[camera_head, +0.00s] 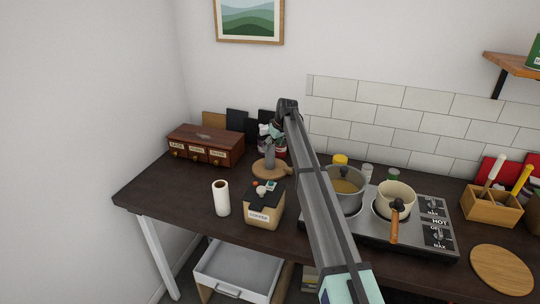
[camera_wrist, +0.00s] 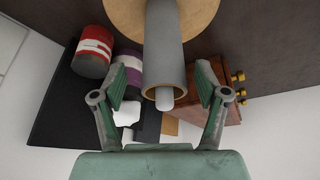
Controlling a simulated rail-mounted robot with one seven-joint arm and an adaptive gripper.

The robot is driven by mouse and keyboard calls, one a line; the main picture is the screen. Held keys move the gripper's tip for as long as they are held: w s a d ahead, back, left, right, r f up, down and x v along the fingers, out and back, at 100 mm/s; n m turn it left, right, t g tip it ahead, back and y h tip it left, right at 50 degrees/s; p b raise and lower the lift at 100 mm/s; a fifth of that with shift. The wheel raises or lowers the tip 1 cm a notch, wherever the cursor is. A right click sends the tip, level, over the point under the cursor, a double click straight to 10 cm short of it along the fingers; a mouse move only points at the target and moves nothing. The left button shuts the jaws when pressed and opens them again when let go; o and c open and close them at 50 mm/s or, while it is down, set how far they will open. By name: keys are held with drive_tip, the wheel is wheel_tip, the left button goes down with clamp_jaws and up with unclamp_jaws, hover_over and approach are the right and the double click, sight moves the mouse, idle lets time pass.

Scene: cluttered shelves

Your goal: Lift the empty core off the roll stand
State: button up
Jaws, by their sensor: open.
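The empty core (camera_head: 270,157) is a grey tube standing upright on the roll stand (camera_head: 262,169), which has a round wooden base. In the wrist view, the core (camera_wrist: 163,45) shows its brown open end, and the pale tip of the stand's peg sticks out of it. The base of the stand (camera_wrist: 205,12) is at the top edge. My gripper (camera_wrist: 163,76) is open, with one green finger on each side of the core's open end. I see no contact. In the head view, my gripper (camera_head: 271,131) is small and partly hidden by my arm, just above the core.
A wooden drawer box (camera_head: 205,146) is at left. Cans (camera_wrist: 93,52) and dark boards (camera_wrist: 62,108) are close behind. A stove (camera_head: 425,225) with a pot (camera_head: 345,189) is at right.

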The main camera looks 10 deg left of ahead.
sight(270, 151)
drive_tip(key=p+x, duration=0.1)
drive_tip(key=x, duration=0.3)
drive_tip(key=shift+s+a+f+p, duration=0.1)
drive_tip(key=shift+a+f+p, duration=0.15)
drive_tip(key=shift+p, duration=0.1)
drive_tip(key=shift+d, duration=0.1)
drive_tip(key=c, duration=0.8)
drive_tip(key=shift+c, duration=0.2)
